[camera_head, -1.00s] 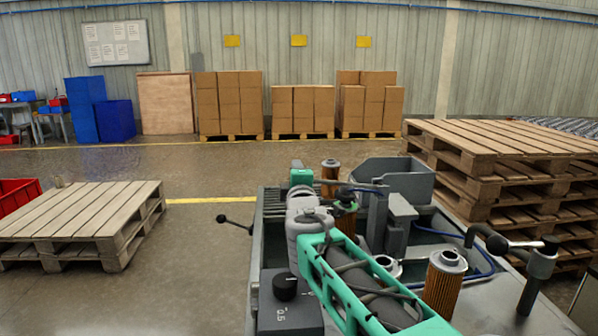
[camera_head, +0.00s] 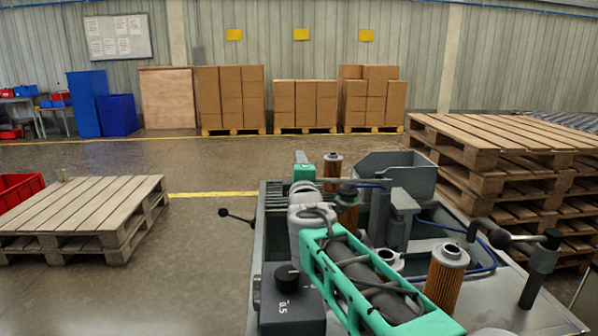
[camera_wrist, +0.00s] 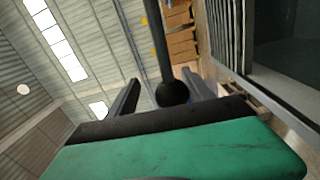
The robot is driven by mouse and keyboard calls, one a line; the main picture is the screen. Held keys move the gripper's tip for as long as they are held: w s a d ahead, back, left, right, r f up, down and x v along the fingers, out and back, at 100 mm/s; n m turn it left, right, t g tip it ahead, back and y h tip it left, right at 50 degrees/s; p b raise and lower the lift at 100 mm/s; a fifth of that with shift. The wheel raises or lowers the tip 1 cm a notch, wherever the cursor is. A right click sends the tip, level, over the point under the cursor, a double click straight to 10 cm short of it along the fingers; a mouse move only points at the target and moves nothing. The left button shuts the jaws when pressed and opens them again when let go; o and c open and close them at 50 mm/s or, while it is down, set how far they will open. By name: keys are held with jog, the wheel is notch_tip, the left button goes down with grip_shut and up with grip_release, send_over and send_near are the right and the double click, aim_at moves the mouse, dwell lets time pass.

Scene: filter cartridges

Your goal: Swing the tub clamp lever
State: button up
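The tub clamp lever shows in the wrist view as a dark rod with a black ball knob (camera_wrist: 172,92) at its near end. My gripper (camera_wrist: 160,95) has its two fingers apart, one on each side of the knob. A gap shows between the knob and the left finger; the knob is close to the right one. In the head view a thin horizontal bar (camera_head: 352,178), likely this lever, runs right from my gripper (camera_head: 302,167) toward the grey tub (camera_head: 398,166). The knob end is hidden there behind my gripper.
A second black-ball lever (camera_head: 222,212) sticks out left of the bench. Orange pleated filter cartridges (camera_head: 444,282), a black-handled post (camera_head: 541,266) and a dark box with a knob (camera_head: 290,305) surround my arm. Stacked pallets (camera_head: 500,135) stand right; a low pallet (camera_head: 85,210) lies left.

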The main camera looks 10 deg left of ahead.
jog(key=s+d, duration=0.1)
jog(key=s, duration=0.6)
jog(key=shift+s+d, duration=0.25)
jog(key=shift+s, duration=0.05)
jog(key=shift+d+f, duration=0.1)
jog(key=shift+f, duration=0.05)
